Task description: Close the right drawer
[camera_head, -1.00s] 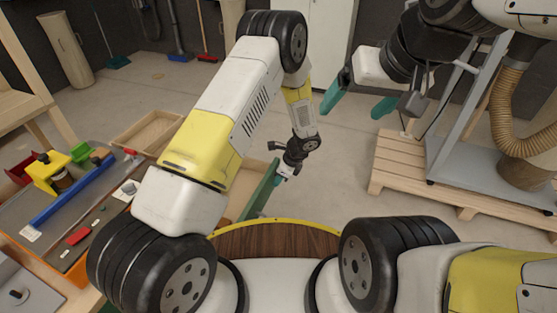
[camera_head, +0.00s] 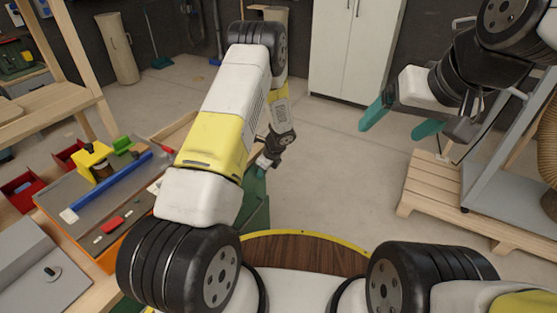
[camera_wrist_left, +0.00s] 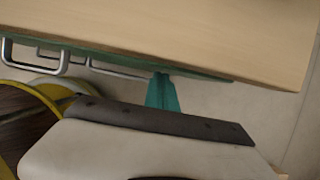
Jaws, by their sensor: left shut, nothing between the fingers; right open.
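A green drawer front (camera_head: 256,205) shows in the head view, partly hidden behind my left arm. In the left wrist view, a green front (camera_wrist_left: 205,74) runs beneath the edge of a wooden top (camera_wrist_left: 180,30), with metal handles (camera_wrist_left: 38,58) at left. My left gripper (camera_head: 266,163) is shut and empty beside the green front. Its teal fingers (camera_wrist_left: 162,92) reach that front in the wrist view; I cannot tell whether they touch it. How far the drawer stands out is hidden. My right gripper (camera_head: 402,122) is open and empty, raised at upper right.
A workbench at left carries a grey tray (camera_head: 130,185) with a blue bar (camera_head: 112,185), a yellow part (camera_head: 93,160) and red bins (camera_head: 22,192). A wooden pallet (camera_head: 440,190) stands at right. A white cabinet (camera_head: 355,50) stands behind. Floor between is clear.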

